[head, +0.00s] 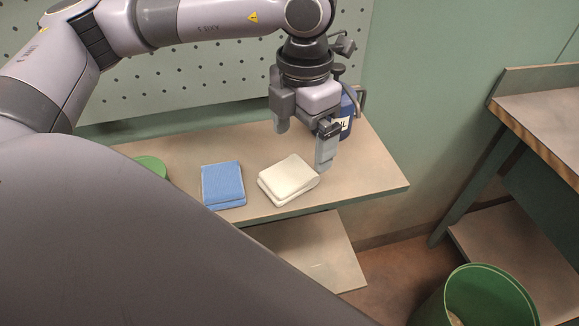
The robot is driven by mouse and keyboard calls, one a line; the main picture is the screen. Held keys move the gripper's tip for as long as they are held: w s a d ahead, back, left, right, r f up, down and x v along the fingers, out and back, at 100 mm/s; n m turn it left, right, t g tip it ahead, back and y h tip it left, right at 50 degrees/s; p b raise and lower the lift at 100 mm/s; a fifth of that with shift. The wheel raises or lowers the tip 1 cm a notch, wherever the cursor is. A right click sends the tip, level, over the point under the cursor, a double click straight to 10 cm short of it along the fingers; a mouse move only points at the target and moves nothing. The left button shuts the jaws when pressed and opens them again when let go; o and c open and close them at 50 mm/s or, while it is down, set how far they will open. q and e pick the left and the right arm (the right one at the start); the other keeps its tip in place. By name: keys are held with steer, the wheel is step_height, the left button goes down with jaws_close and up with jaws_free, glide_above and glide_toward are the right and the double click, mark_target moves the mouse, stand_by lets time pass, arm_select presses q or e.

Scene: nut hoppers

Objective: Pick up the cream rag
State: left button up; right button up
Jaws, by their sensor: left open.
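The cream rag (288,177) lies folded on the wooden shelf, right of a blue folded rag. My left gripper (303,150) points down above the back right of the cream rag. Its two fingers are spread apart with nothing seen between them. One finger shows near the rag's right edge in the picture, the other toward its back left. I cannot tell whether the near finger touches the rag. My right gripper is not in view.
The blue folded rag (223,184) lies left of the cream one. A dark blue labelled container (347,117) stands partly hidden behind my gripper. A green round object (152,165) is at the shelf's left.

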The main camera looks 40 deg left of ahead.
mark_target(297, 168)
arm_select(q)
steer(key=f, duration=0.3)
steer(key=f+p, duration=0.1)
steer(key=f, duration=0.1)
steer(key=shift+s+a+f, duration=0.2)
steer(key=shift+s, duration=0.1)
steer(key=shift+f, duration=0.45)
steer(key=c, duration=1.2)
steer(key=shift+r, duration=0.1)
step_height(297, 168, up, 20)
steer(key=shift+f+b, duration=0.1)
steer(key=shift+b, duration=0.25)
